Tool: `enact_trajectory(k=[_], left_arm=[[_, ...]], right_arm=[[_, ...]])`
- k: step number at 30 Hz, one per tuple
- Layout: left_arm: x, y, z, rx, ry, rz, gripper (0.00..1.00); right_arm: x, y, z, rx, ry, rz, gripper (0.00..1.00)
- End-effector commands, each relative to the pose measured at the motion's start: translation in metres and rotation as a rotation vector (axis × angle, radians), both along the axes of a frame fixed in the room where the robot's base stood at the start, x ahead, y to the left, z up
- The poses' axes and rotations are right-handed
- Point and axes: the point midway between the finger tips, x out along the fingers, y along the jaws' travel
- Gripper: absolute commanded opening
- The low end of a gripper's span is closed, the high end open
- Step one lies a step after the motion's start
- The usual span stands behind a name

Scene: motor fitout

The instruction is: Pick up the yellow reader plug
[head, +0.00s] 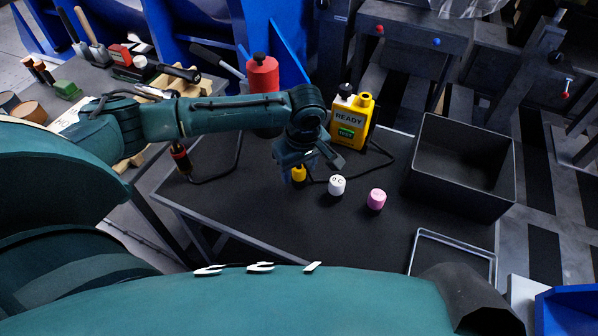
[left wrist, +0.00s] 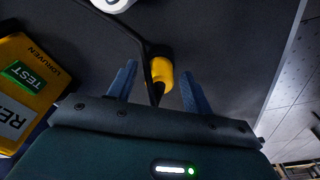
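The yellow reader plug (head: 299,174) is on the dark tabletop (head: 260,215), right under my left gripper (head: 299,168). In the left wrist view the yellow plug (left wrist: 162,72) lies between the two blue fingers of my left gripper (left wrist: 158,85), with gaps on both sides. The fingers are apart. A black cable runs from the plug. The yellow reader (head: 352,122) marked READY stands behind the gripper, and it also shows at the left in the left wrist view (left wrist: 30,85). My right gripper is not in view.
A white cap (head: 337,185) and a pink cap (head: 376,199) stand right of the plug. A black bin (head: 460,165) and a shallow tray (head: 453,255) are farther right. A red canister (head: 262,75) stands behind my left arm. The front tabletop is clear.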

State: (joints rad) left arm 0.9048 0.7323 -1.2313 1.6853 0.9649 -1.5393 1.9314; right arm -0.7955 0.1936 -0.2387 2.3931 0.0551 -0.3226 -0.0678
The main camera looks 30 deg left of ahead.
Motion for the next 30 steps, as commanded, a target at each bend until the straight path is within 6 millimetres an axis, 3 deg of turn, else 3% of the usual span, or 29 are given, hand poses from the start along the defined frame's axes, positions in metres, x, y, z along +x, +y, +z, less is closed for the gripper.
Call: enact_trajectory(k=[16,24,30], left_arm=[[0.000,0.000,0.000,0.000,0.000,0.000,0.06],[0.000,0.000,0.005,-0.001,-0.001,0.000,0.06],[0.001,-0.001,0.039,-0.002,-0.003,0.000,0.06]], right_arm=[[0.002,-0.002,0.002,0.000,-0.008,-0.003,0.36],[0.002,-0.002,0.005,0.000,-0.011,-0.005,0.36],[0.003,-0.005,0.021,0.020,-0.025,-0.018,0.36]])
